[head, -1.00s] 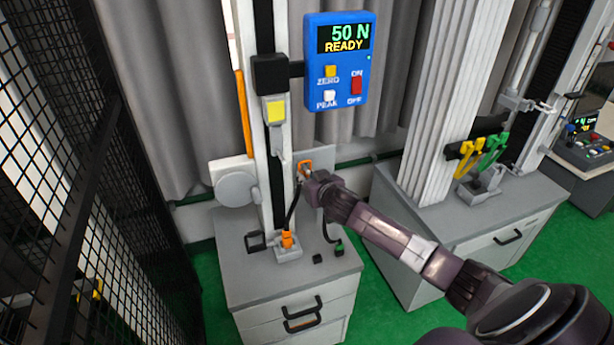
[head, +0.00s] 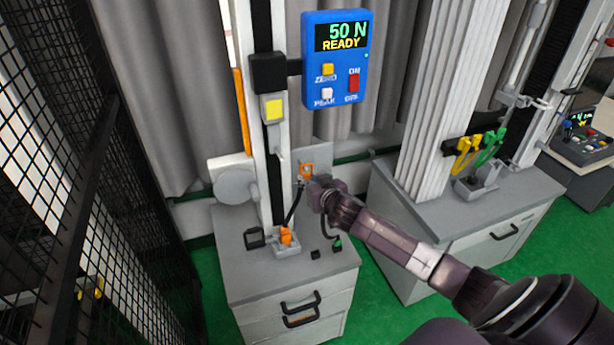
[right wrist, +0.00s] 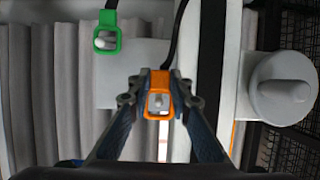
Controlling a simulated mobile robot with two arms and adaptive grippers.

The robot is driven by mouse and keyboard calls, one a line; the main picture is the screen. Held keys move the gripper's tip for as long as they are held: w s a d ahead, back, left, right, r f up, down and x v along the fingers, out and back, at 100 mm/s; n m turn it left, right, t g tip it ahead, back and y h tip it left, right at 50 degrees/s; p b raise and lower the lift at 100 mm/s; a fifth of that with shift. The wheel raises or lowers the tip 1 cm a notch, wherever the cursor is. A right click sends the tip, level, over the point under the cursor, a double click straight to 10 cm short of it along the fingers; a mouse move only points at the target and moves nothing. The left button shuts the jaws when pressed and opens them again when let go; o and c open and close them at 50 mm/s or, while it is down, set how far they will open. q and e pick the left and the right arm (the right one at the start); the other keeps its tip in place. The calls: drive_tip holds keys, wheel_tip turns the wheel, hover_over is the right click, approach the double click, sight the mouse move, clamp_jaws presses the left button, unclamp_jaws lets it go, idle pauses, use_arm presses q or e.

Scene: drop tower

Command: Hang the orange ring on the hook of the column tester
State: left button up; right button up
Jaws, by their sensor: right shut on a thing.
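My right gripper (head: 310,181) is shut on the orange ring (head: 306,170), just right of the column tester (head: 259,40). The right wrist view shows the orange ring (right wrist: 148,112) between my two fingertips (right wrist: 159,98), with a black strap running from it and a small grey piece visible through its opening. In the head view the strap runs down to an orange clamp (head: 286,236) on the tester's base. A grey arm (head: 275,140) hangs below the yellow-faced block on the column, left of and above the ring. The hook itself is too small to make out. My left gripper is not in view.
A blue display (head: 337,85) reads 50 N READY. A grey round disc (head: 236,186) is left of the column. A second column (head: 440,100) stands at right. A black mesh fence (head: 70,150) is at left.

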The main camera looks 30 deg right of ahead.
drive_tip(key=shift+s+a+p, duration=0.2)
drive_tip(key=shift+s+p, duration=0.05)
drive_tip(key=shift+s, duration=0.5)
drive_tip(key=shift+s+a+p, duration=0.15)
drive_tip(key=shift+s+p, duration=0.1)
drive_tip(key=shift+s, duration=0.45)
drive_tip(key=shift+f, duration=0.1)
